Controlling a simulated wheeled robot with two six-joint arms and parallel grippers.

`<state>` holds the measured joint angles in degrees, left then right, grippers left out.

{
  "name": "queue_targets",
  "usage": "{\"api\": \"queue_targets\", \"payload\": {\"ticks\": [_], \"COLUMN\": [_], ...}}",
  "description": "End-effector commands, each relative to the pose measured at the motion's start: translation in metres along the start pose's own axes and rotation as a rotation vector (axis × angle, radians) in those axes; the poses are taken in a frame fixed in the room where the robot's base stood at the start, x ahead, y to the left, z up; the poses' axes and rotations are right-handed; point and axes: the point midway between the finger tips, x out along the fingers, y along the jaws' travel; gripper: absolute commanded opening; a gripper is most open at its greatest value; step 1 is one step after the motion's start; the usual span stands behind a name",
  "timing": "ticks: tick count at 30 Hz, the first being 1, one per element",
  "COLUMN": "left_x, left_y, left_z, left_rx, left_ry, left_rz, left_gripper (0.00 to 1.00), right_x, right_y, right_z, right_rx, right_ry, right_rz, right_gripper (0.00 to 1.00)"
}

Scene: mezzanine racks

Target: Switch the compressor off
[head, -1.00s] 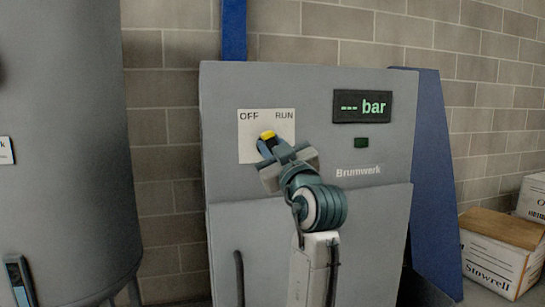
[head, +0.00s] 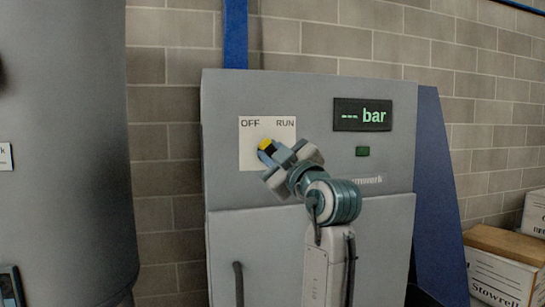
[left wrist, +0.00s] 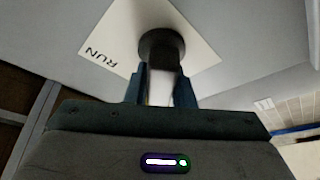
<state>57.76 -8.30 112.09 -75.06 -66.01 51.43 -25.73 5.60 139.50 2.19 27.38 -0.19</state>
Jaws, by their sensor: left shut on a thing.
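The compressor cabinet (head: 310,95) is grey, with a pale switch plate (head: 253,130) marked OFF at left and RUN at right. My left gripper (head: 267,149) is at the plate, shut on the switch handle, whose yellow end (head: 265,143) shows between the fingers and leans up and left. In the left wrist view the black round switch base (left wrist: 162,46) sits on the plate, and the pale handle (left wrist: 160,86) is between my fingers (left wrist: 160,92). The gripper hides most of the switch in the head view. My right gripper is not in view.
A display (head: 362,115) reads dashes and "bar", above a small dark green indicator (head: 362,151). A large grey tank (head: 65,190) stands at left. A blue panel (head: 437,190) and Stowrell boxes (head: 500,280) are at right, before a block wall.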

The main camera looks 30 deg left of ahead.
Motion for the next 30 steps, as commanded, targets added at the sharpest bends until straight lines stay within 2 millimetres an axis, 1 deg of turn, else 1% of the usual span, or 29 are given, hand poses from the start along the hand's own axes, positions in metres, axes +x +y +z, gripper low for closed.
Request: {"api": "queue_targets", "payload": {"ticks": [4,13,14,15,17,26,30], "left_x": [0.0004,0.0004,0.0004,0.0004,0.0003,-0.0006,-0.0089], "left_y": [0.0009,0.0009,0.0009,0.0009,0.0008,0.0002,0.0004], "left_z": [-0.0007,-0.0007,-0.0007,-0.0007,-0.0006,-0.0002,0.001], "left_rx": [-0.008,-0.009,-0.009,-0.009,-0.008,-0.007,-0.009], "left_ry": [0.001,0.0,0.0,0.0,0.0,0.0,-0.003], "left_rz": [-0.001,-0.001,-0.001,-0.001,-0.001,-0.002,-0.001], "left_gripper": [0.0,0.0,0.24,0.32,0.44,0.44,0.44], "right_x": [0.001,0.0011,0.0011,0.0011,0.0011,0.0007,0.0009], "right_y": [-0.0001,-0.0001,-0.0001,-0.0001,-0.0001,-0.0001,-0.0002], "right_z": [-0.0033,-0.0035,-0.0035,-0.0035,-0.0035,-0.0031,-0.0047], "right_rx": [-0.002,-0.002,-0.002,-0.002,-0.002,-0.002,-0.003], "right_ry": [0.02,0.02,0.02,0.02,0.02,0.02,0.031], "right_rz": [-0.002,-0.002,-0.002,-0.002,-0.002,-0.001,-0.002], "right_gripper": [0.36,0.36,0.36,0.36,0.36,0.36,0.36]}}
